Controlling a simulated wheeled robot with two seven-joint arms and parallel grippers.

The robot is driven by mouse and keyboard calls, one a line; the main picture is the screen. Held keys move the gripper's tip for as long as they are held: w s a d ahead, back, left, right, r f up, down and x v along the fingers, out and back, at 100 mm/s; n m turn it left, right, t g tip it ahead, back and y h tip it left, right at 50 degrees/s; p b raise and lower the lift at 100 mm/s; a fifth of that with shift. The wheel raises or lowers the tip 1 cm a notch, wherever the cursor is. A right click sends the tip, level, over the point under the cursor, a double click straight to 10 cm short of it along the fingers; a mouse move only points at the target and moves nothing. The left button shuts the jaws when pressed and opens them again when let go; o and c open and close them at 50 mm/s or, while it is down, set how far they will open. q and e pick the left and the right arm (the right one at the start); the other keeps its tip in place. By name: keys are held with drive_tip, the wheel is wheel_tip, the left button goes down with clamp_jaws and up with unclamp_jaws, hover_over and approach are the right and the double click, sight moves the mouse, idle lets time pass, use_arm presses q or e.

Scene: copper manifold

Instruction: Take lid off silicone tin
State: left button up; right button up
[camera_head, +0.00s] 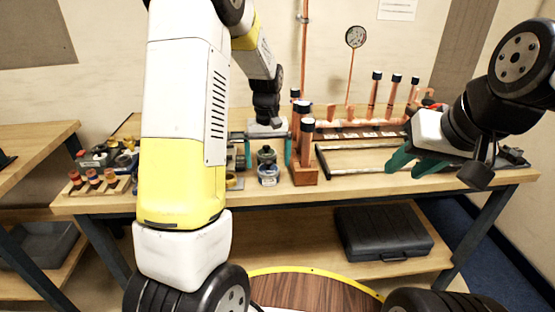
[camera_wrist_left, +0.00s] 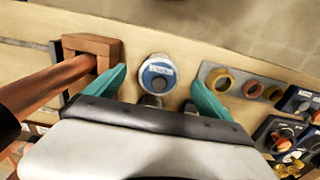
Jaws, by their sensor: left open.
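A small round tin (camera_head: 268,176) with a blue and white label stands near the front edge of the workbench. It also shows in the left wrist view (camera_wrist_left: 158,74) with a pale, labelled round face. I cannot tell its lid apart from its body. My left gripper (camera_head: 268,158) is open above and behind the tin. In the left wrist view its teal fingertips (camera_wrist_left: 158,88) stand wide apart on either side of the tin, not touching it. My right gripper (camera_head: 412,168) is open and empty over the bench's right part, far from the tin.
A wooden block with upright copper pipes (camera_head: 304,174) stands close right of the tin. A dark, dark-topped item (camera_head: 266,155) sits just behind it. A grey holder with rings (camera_wrist_left: 237,83) lies to the right in the wrist view. A black case (camera_head: 382,234) lies on the lower shelf.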

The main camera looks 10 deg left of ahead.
sight(268, 167)
use_arm(q)
wheel_tip(268, 167, down, 2)
drive_tip(key=shift+f, duration=0.15)
drive_tip(key=c, duration=1.4)
